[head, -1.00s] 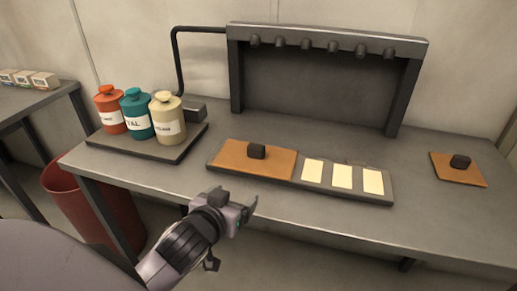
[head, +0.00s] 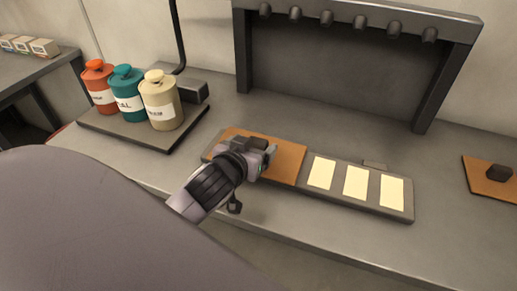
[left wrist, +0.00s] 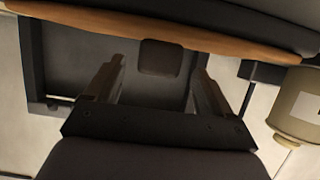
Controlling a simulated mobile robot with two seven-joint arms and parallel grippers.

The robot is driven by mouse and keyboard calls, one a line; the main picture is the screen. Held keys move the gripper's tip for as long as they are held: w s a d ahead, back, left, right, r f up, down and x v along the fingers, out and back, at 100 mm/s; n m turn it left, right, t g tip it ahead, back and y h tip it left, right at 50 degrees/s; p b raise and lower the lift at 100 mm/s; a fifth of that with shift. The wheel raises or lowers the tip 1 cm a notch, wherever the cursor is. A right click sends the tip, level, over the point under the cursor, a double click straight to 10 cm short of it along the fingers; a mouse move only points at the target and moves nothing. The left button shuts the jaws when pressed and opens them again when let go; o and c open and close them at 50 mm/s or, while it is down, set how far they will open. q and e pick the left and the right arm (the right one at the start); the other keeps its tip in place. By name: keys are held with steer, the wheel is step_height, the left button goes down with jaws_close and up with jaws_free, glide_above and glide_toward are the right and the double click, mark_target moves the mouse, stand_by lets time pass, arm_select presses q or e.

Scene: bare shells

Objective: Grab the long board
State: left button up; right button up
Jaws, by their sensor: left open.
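The long board (head: 287,162) is a flat orange-brown plate with a dark block-shaped knob, lying on the left part of a long grey tray (head: 312,190). My left gripper (head: 264,152) is over the board at its knob, and hides the knob and part of the board in the head view. In the left wrist view the board (left wrist: 205,41) runs across the top, and its knob (left wrist: 161,57) shows between the two spread fingers. The left gripper is open; whether a finger touches the knob cannot be told. My right gripper is not in view.
Three pale cards (head: 356,183) fill the tray's right part. A shorter orange board (head: 485,182) with a dark knob lies at the right. Red, teal and cream bottles (head: 161,104) stand on a dark tray at the left. A dark frame with pegs (head: 345,17) stands behind.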

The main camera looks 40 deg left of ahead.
mark_target(260, 139)
arm_select(q)
steer(key=shift+r+p+x, duration=0.2)
steer(key=shift+p+x, duration=0.15)
steer(key=shift+x, duration=2.1)
steer(key=shift+w, duration=0.1)
steer(key=c, duration=1.2)
step_height(260, 139, up, 20)
